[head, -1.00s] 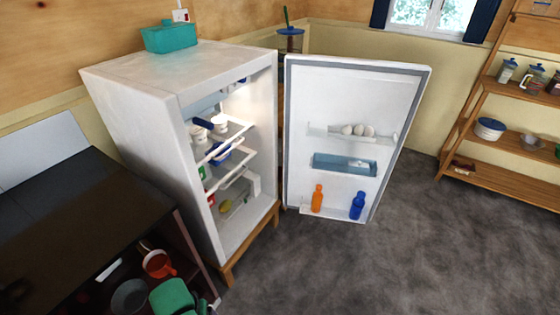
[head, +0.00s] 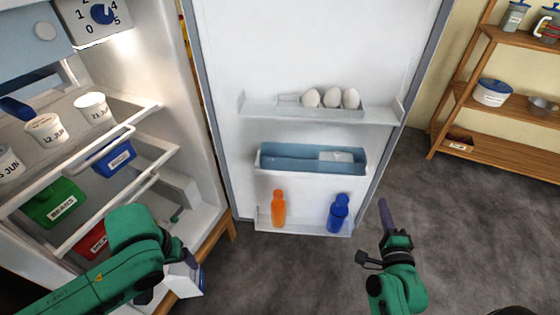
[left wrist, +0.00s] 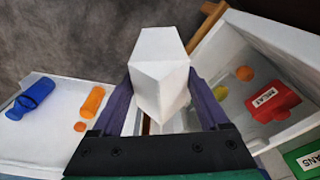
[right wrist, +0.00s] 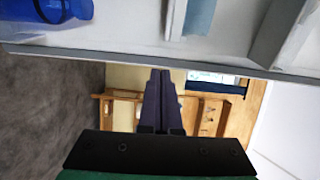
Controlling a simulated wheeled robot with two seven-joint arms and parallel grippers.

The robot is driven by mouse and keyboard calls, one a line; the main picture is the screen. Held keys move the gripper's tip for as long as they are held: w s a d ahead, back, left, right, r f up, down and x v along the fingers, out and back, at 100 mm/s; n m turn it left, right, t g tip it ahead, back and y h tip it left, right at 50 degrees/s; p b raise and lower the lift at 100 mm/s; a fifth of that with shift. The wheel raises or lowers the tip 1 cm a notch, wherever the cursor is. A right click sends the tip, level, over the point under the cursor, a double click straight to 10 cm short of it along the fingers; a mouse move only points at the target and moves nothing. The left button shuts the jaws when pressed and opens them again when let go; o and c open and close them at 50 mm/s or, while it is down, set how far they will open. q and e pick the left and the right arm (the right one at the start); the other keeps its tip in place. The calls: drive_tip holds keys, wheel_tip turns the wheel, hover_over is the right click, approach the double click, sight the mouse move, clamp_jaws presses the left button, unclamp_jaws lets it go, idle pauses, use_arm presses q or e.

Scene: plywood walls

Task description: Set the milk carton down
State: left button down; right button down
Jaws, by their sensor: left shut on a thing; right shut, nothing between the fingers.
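The milk carton (left wrist: 160,75) is a white box with a peaked top, held between the fingers of my left gripper (left wrist: 158,105) in the left wrist view. In the head view the carton (head: 182,278) is mostly hidden behind my left gripper (head: 185,258), low in front of the open fridge's lower part. My right gripper (head: 384,215) is shut and empty, right of the fridge door (head: 315,60). Its closed fingers show in the right wrist view (right wrist: 160,100).
The door's bottom shelf (head: 303,226) holds an orange bottle (head: 279,208) and a blue bottle (head: 339,213), with a gap between. Inside the fridge are labelled tubs, a green beans box (head: 55,203) and a red meat box (left wrist: 272,101). A wooden rack (head: 495,120) stands right.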

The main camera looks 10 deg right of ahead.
use_arm(q)
drive_tip(key=shift+s+r, duration=0.1)
drive_tip(key=shift+r, duration=0.1)
drive_tip(key=shift+f, duration=0.25)
use_arm(e)
approach(374, 162)
drive_tip(key=x, duration=0.7)
drive_tip(key=shift+a, duration=0.1)
